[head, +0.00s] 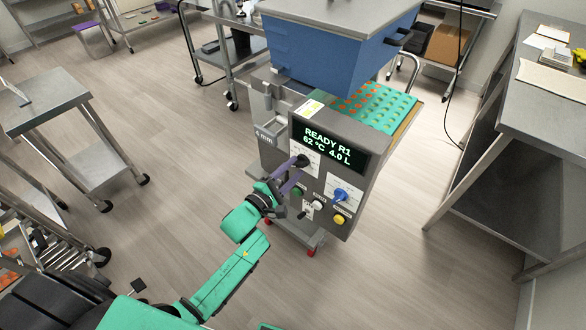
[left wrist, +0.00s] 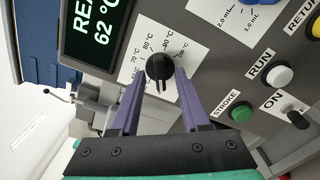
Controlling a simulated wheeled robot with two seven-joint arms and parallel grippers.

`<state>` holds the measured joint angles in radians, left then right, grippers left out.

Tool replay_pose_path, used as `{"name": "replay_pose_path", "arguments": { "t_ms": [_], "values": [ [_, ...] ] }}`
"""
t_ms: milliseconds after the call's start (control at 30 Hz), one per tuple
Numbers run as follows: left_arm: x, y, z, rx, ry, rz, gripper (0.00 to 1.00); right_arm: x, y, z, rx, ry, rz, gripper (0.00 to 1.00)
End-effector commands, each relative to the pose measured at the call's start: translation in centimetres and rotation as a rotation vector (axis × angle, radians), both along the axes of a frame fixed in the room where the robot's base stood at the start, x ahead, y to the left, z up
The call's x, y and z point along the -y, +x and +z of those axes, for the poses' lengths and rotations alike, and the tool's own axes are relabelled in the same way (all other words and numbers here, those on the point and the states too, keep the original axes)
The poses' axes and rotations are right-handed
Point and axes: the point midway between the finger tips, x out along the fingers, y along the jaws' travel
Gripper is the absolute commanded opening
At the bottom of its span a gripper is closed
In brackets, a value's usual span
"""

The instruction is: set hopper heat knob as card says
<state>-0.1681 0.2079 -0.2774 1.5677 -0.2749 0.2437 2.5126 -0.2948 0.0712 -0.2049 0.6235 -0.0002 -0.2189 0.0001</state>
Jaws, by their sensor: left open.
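The black hopper heat knob (head: 301,160) sits on a white temperature scale on the depositor's front panel, below the display (head: 328,146) reading "READY R1 62 °C 4.0 L". It also shows in the left wrist view (left wrist: 159,67), with °C marks around it; I cannot clearly read its setting. My left gripper (head: 288,178) is at the panel, its purple fingers open, one on each side of the knob in the wrist view (left wrist: 160,82). I cannot tell whether they touch it. My right gripper is not in view.
Nearby on the panel are a blue knob (head: 341,195), a yellow button (head: 338,219), a white RUN button (left wrist: 282,76), a green STROKE button (left wrist: 241,112) and an ON toggle (left wrist: 298,118). The blue hopper (head: 325,55) stands above a teal mould tray (head: 402,107).

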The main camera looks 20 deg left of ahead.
Motion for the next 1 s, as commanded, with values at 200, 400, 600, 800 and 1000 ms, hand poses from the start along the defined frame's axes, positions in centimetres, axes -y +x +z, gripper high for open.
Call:
{"name": "replay_pose_path", "arguments": {
  "t_ms": [200,400,600,800,1000],
  "values": [
    [0.10,0.26,-0.04,-0.001,0.001,0.000,0.46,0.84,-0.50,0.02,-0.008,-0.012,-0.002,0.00],
    [0.08,0.24,-0.04,-0.001,0.001,0.000,0.00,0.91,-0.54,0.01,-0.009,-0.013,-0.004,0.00],
    [0.10,0.21,-0.04,0.000,0.002,0.000,0.00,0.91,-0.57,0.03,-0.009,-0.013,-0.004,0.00],
    [0.10,0.21,0.02,0.012,0.032,0.000,0.00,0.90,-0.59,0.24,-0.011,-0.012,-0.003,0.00],
    [0.10,0.21,0.09,0.045,0.119,-0.001,0.00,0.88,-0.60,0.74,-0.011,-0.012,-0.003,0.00]
  ]
}}
